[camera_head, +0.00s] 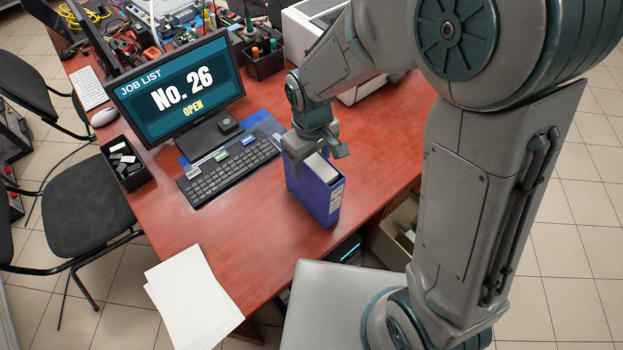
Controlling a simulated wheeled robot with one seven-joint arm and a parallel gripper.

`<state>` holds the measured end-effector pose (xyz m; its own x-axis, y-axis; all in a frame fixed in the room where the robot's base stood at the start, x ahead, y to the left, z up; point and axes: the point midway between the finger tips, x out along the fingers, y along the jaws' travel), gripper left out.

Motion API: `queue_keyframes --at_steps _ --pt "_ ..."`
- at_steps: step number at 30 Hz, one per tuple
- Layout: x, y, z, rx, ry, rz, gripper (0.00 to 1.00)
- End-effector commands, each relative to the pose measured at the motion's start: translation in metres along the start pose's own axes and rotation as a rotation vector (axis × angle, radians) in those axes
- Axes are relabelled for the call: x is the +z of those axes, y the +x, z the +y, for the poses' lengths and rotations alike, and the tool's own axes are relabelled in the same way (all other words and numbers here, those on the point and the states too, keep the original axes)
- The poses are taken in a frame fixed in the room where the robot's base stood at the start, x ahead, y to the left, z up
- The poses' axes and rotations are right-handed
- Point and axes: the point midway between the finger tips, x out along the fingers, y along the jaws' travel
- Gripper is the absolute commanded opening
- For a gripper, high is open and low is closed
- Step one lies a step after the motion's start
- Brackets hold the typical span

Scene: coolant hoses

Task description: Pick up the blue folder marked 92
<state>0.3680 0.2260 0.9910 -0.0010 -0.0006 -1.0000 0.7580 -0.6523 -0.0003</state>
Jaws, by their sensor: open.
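A blue folder (314,190) stands upright on the red-brown desk, right of the keyboard. Its white papers show at the top, and a pale label is on its right-hand narrow face; the marking is too small to read. My gripper (318,156) is over the folder's top, with its fingers apart near the upper edge. I cannot tell whether the fingers straddle the folder or touch it. Part of the folder's top left is hidden behind my gripper.
A monitor (178,88) reading "JOB LIST No. 26 OPEN" and a black keyboard (228,168) stand left of the folder. White sheets (193,298) lie at the desk's front edge. A white printer-like box (312,22) is behind my arm. The desk (262,258) is clear in front of the folder.

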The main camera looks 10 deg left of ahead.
Motion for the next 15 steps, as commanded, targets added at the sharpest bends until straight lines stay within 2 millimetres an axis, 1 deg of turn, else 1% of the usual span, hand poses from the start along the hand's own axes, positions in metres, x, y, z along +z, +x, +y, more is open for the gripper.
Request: queue_keyframes --at_steps 3,9,11,12,14,15 --pt "0.0003 0.0052 0.0 0.0 0.0 -0.001 0.66" --pt "0.0001 0.0053 0.0001 0.0 0.0 0.0 0.66" --pt "0.0001 0.0052 0.0002 0.0 0.0 0.0 0.5" --pt "0.0 0.0051 0.0002 0.0 0.0 0.0 0.39" --pt "0.0 0.0051 0.0002 0.0 0.0 0.0 0.22" --pt "0.0 0.005 0.0002 0.0 0.0 0.001 0.11"
